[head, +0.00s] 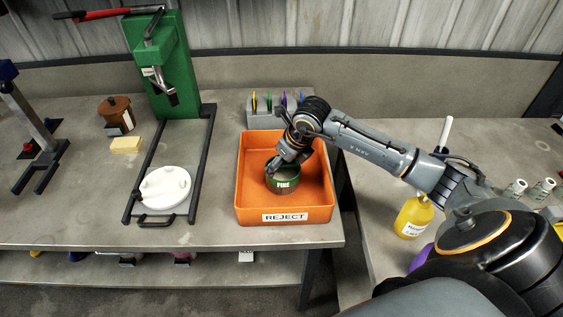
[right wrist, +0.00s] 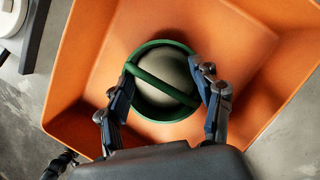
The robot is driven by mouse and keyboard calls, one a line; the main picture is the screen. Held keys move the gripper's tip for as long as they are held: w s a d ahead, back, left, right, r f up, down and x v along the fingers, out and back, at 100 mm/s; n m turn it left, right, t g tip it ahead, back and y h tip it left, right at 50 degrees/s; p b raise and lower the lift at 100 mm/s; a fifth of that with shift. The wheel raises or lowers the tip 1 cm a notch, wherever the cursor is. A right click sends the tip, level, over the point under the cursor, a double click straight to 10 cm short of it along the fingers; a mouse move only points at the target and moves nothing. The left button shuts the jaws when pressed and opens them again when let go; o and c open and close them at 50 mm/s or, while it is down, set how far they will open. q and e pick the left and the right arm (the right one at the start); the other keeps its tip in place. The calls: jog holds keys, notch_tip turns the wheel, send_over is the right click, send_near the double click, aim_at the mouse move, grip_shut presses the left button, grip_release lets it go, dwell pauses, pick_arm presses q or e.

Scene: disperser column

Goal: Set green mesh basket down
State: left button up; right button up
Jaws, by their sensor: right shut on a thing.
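The green mesh basket (head: 283,183), a round cup with a dark green band marked FINE, is inside the orange tray labelled REJECT (head: 252,206). My right gripper (head: 281,165) reaches down into the tray from the upper right and is shut on the basket. In the right wrist view, the basket (right wrist: 160,112) is upright between the fingers (right wrist: 167,85), with a green bar across its top and a grey-beige inside. The basket is at or close above the tray floor; I cannot tell whether it touches. My left gripper is not in view.
A green press (head: 172,65) with a red lever and black frame stands left of the tray, with a white round part (head: 166,188) in front. A grey holder with coloured pieces (head: 262,110) stands behind. A yellow bottle (head: 413,217) is at right. Tray floor around the basket is clear.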

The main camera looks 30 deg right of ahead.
jog(key=o, duration=1.7)
jog(key=shift+c, duration=0.2)
jog(key=shift+r, duration=0.2)
jog(key=b+v, duration=0.1)
jog(key=v, duration=1)
jog(key=shift+s+r, duration=0.2)
jog(key=shift+r, duration=0.15)
jog(key=shift+f, duration=0.1)
